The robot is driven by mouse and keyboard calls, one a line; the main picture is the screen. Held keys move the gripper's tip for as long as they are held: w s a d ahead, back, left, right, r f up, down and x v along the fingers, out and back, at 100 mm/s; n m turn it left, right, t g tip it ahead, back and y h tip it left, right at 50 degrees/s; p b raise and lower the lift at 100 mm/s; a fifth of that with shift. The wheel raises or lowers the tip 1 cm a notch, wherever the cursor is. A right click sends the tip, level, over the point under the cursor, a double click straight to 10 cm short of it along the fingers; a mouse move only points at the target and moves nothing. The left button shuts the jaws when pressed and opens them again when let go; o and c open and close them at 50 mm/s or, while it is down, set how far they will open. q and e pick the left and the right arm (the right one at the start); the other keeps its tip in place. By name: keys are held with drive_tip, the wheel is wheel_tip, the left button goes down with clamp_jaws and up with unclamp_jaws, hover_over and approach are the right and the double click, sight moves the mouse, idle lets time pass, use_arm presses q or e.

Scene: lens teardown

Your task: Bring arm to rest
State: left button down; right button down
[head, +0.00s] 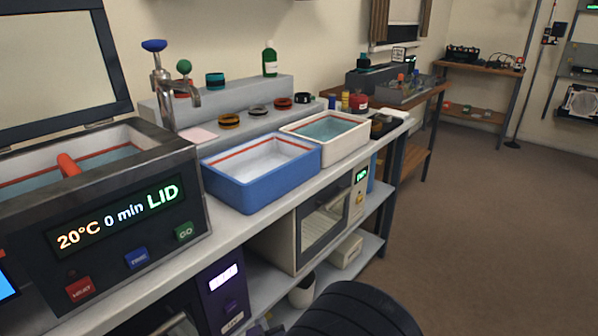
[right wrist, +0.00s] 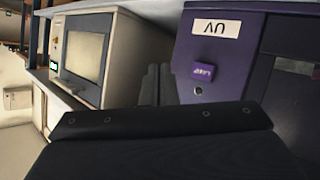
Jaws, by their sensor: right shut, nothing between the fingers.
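My right gripper (head: 262,328) shows at the bottom edge of the head view, partly cut off, beside the dark rounded part of my right arm. It is low in front of the bench, near the purple UV box (head: 222,292) on the lower level. In the right wrist view my right gripper's dark fingers (right wrist: 157,84) are together and empty. They are in front of the gap between the purple UV box (right wrist: 222,62) and a cream oven-like unit (right wrist: 90,55). I cannot tell their distance from either. My left gripper is not in view.
On the bench stand a heated bath (head: 110,225) with its lid raised, a blue tray (head: 262,186) and a white tray (head: 345,147). Below are the cream unit (head: 293,240) and a lower shelf (head: 365,250). Open floor (head: 490,230) lies to the right.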

drive_tip(key=s+d+r+m+g+y, duration=0.3)
drive_tip(key=d+r+m+g+y, duration=0.15)
drive_tip(key=d+r, duration=1)
drive_tip(key=s+d+f+m+g+h, duration=0.3)
drive_tip(key=s+d+h, duration=0.1)
drive_tip(key=s+d, duration=1.35)
wheel_tip(320, 180, up, 28)
drive_tip(key=a+p, duration=0.1)
drive_tip(key=p, duration=2.6)
drive_tip(key=shift+a+p, duration=0.15)
drive_tip(key=shift+p, duration=0.15)
drive_tip(key=shift+w+f+y, duration=0.1)
drive_tip(key=shift+y, duration=0.15)
